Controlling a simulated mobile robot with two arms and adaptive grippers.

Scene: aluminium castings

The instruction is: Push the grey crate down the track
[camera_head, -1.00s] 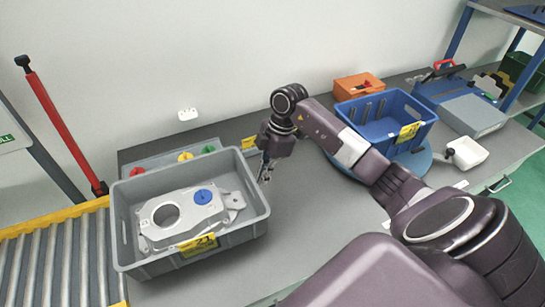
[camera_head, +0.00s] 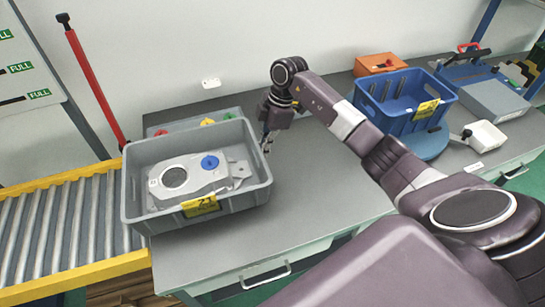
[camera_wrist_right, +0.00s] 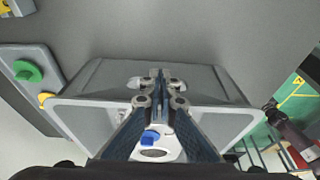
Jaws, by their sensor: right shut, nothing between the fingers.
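The grey crate (camera_head: 252,197) stands at the left end of the table, its left side against or just over the end of the roller track (camera_head: 62,225). It holds a pale casting (camera_head: 205,183) with a round opening and a blue cap (camera_head: 210,162), and its front has a yellow label marked 21. My right gripper (camera_head: 266,146) is shut and empty, at the crate's right wall; contact is unclear. In the right wrist view, its closed fingertips (camera_wrist_right: 158,78) overlap the crate (camera_wrist_right: 232,120). My left gripper is not in view.
A grey tray with coloured knobs (camera_head: 207,121) lies behind the crate. A blue bin (camera_head: 430,115), an orange box (camera_head: 378,64) and a white container (camera_head: 485,135) stand to the right. A red post (camera_head: 92,82) rises behind the track. The middle of the table is clear.

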